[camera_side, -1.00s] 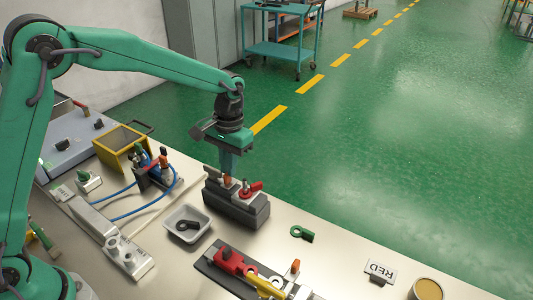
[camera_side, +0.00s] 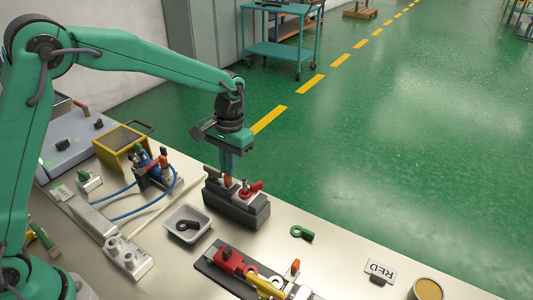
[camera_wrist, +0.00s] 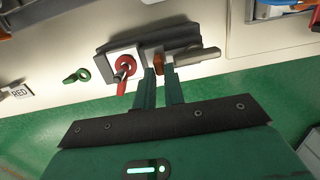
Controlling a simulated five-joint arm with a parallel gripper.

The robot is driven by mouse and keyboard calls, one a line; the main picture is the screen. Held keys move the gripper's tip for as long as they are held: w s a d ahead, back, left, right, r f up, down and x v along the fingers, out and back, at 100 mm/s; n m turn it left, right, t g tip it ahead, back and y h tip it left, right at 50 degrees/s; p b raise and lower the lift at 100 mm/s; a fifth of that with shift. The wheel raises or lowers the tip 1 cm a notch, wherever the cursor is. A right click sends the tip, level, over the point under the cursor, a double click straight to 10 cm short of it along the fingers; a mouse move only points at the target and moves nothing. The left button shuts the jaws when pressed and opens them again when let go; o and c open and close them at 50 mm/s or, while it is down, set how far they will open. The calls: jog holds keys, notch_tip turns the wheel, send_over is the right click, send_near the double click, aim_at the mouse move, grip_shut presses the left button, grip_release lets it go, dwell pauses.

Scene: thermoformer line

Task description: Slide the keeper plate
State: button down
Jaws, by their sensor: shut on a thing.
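A dark grey block fixture (camera_side: 240,212) stands on the bench, below my gripper (camera_side: 228,176). In the wrist view my gripper (camera_wrist: 159,68) points at the top of this fixture (camera_wrist: 112,45). Its two fingers are shut on a small orange knob (camera_wrist: 158,59). The knob also shows in the side view (camera_side: 227,181). Beside the knob is a pale square plate with a red ring and a red lever (camera_wrist: 125,66). A grey metal bar (camera_wrist: 197,54) lies on the knob's other side. The fingers hide part of the knob, and I cannot clearly make out the keeper plate under it.
A white tray (camera_side: 171,222) holds a dark part. A second fixture with red and yellow parts (camera_side: 242,280) lies nearer. A green ring tag (camera_side: 302,233), a RED sign (camera_side: 381,270) and a round tub (camera_side: 428,290) stand right. Blue hoses (camera_side: 135,214) run at left.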

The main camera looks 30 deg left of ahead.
jog(key=shift+d, duration=1.25)
jog(key=c, duration=1.4)
grip_release()
jog(key=shift+d, duration=0.1)
notch_tip(320, 180, up, 8)
jog(key=shift+w, duration=0.4)
jog(key=s+a+r+t, duration=0.4)
jog(key=s+a+r, duration=0.4)
jog(key=s, duration=0.5)
jog(key=s+a+f+t, duration=0.2)
jog(key=s+a, duration=0.2)
jog(key=s, duration=0.7)
jog(key=shift+s+a+f+t, duration=0.2)
jog(key=shift+s+t, duration=0.1)
jog(key=shift+t, duration=0.1)
